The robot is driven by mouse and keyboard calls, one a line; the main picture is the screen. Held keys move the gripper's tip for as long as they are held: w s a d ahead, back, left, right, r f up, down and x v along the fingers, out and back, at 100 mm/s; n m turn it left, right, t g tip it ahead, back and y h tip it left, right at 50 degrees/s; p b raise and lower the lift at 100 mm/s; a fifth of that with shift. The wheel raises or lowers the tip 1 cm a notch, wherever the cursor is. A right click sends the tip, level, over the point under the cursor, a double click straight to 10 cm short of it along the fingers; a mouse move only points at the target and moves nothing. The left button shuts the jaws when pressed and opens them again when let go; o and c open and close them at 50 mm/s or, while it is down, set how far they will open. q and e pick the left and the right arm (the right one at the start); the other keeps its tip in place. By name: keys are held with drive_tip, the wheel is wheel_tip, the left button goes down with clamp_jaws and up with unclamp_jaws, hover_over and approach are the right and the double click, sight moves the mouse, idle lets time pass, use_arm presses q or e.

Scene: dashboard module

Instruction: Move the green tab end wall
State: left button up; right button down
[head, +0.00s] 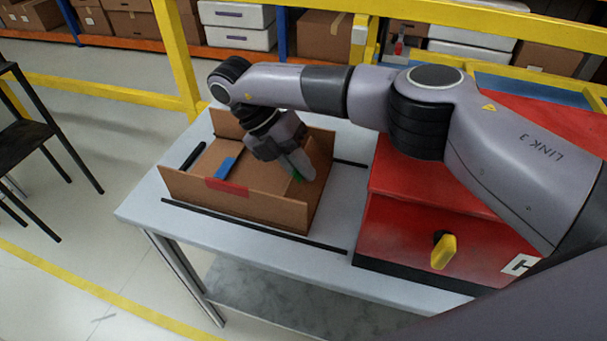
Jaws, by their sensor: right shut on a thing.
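A brown box-like module (238,207) with raised walls stands on the grey table. The green tab (298,177) shows as a small green patch at my right gripper's fingertips, toward the box's right end. My right gripper (302,166) points down into the box and is shut on the green tab end wall. The fingers and wrist hide much of that wall, so I cannot tell how it sits against the other walls. My left gripper is out of view.
A red tab (228,185) marks the front wall, and a blue tab (226,167) lies inside the box. Black strips (250,226) run along the table (147,206). A red cabinet (405,222) with a yellow knob (443,252) stands close on the right.

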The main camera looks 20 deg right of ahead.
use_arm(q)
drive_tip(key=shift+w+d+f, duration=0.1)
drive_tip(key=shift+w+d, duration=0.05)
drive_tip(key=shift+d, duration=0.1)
use_arm(e)
drive_tip(key=shift+f, duration=0.1)
drive_tip(key=c, duration=1.3)
unclamp_jaws()
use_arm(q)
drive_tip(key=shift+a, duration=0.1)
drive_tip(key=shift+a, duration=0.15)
use_arm(e)
drive_tip(key=shift+w+a+r, duration=0.1)
drive_tip(key=shift+r, duration=0.15)
